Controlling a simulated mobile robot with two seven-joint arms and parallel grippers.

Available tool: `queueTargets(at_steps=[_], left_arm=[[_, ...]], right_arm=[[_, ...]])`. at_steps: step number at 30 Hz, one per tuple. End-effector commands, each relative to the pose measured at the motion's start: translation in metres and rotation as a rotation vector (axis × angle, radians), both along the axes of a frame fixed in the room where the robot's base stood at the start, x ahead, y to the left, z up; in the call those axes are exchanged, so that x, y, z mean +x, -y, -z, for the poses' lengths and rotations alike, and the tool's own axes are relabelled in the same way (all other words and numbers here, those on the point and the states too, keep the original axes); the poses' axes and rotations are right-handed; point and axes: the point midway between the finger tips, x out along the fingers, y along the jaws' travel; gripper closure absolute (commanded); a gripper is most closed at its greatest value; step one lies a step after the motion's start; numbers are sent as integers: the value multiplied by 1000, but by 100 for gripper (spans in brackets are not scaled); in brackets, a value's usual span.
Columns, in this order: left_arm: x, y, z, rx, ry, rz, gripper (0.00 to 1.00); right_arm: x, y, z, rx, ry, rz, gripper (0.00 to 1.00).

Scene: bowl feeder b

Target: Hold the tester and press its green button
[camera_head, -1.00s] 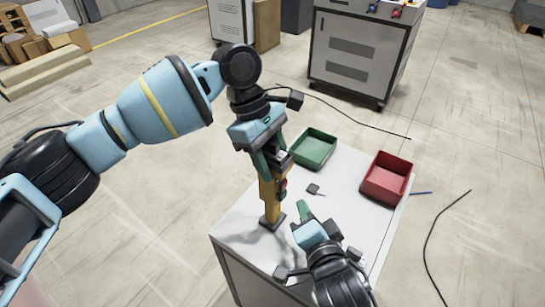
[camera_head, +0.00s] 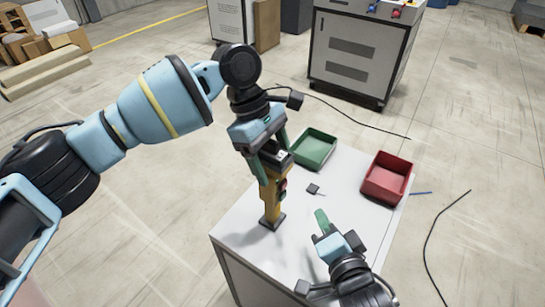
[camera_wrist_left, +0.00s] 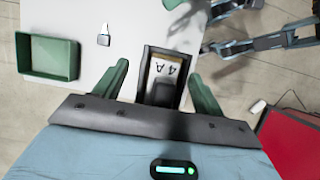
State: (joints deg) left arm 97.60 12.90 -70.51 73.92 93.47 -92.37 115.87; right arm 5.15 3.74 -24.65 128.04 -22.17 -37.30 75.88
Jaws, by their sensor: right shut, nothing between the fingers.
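The yellow tester (camera_head: 269,197) stands upright on its dark foot on the white table, with a dark head. A red button shows on its right side; I cannot make out the green one clearly. My left gripper (camera_head: 273,153) is above it, its green fingers spread on either side of the tester's head. In the left wrist view the tester's top (camera_wrist_left: 166,72), marked "4A", lies between the open fingers, with a gap at the left finger. My right gripper (camera_head: 321,217) is shut and empty, right of the tester and apart from it.
A green bin (camera_head: 314,148) stands at the table's back and a red bin (camera_head: 386,178) at its right edge. A small dark tagged item (camera_head: 313,189) lies between tester and bins. Cables lie on the floor; a grey cabinet (camera_head: 357,55) stands behind.

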Motion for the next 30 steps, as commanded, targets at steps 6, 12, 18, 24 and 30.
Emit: queueTargets(at_steps=[6, 12, 18, 24, 30], left_arm=[[0, 0, 0, 0, 0, 0, 28], [2, -3, -8, -1, 1, 0, 28], [9, -13, -39, -1, 2, -2, 28], [18, -25, -75, -2, 2, -1, 28], [23, -34, -101, -1, 1, 0, 28]], right_arm=[[0, 0, 0, 0, 0, 0, 100], [0, 0, 0, 0, 0, 0, 100], [0, 0, 0, 0, 0, 0, 100], [0, 0, 0, 0, 0, 0, 100], [0, 0, 0, 0, 0, 0, 100]])
